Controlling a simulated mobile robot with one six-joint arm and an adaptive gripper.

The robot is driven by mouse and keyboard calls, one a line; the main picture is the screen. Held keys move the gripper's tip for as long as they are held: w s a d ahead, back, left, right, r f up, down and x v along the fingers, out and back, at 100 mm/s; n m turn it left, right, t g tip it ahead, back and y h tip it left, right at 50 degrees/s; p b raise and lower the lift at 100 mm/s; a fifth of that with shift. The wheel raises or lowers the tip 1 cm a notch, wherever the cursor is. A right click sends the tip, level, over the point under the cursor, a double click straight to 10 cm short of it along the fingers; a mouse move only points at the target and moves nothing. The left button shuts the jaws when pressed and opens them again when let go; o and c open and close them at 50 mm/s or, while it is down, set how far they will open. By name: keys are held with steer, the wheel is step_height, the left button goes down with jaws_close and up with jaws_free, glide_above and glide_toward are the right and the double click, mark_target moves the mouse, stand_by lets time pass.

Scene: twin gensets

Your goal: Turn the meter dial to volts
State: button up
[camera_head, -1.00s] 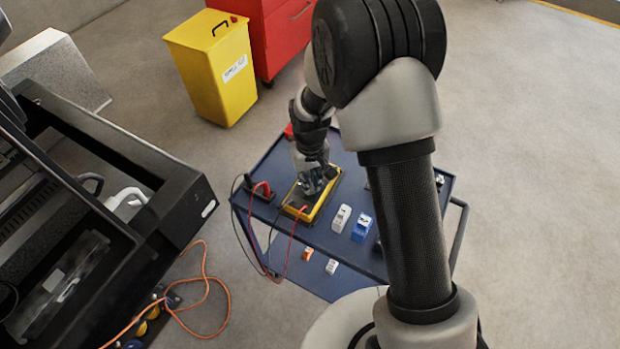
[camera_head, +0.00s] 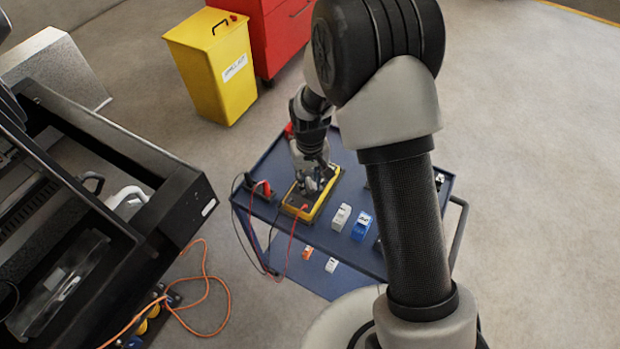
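The meter (camera_head: 298,210) is a yellow-edged, dark-faced box lying on the blue cart top (camera_head: 330,246). Red and black leads run from its near end. My gripper (camera_head: 307,190) points down over the middle of the meter, at or just above its face. The dial is hidden beneath my gripper, so its setting cannot be read. The fingers are small and dark here, and I cannot tell how far apart they are or whether they touch the dial.
A white block (camera_head: 341,217) and a blue block (camera_head: 361,227) stand right of the meter. Red and black probes (camera_head: 262,188) sit at the cart's left. A black genset frame (camera_head: 170,205) stands left, with an orange cable (camera_head: 222,290) on the floor. A yellow bin (camera_head: 213,68) stands behind.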

mark_target(310, 182)
stand_by(0.3)
steer(key=shift+r, duration=6)
steer(key=s+d+r+t, duration=0.1)
steer(key=s+d+r, duration=0.15)
steer(key=r, duration=0.25)
steer(key=s+d+r+m, duration=0.1)
steer(key=s+r, duration=0.3)
steer(key=s+d+r+t, duration=0.1)
steer(key=s+d+r, duration=0.15)
steer(key=r, duration=0.25)
steer(key=s+d+r+t, duration=0.1)
steer(key=s, duration=0.4)
steer(key=s+d+r, duration=0.1)
steer(key=s, duration=0.4)
steer(key=s+d+r+m+t, duration=0.1)
steer(key=s+d, duration=0.1)
steer(key=s, duration=0.3)
steer(key=shift+r+t, duration=0.25)
steer(key=shift+t, duration=0.05)
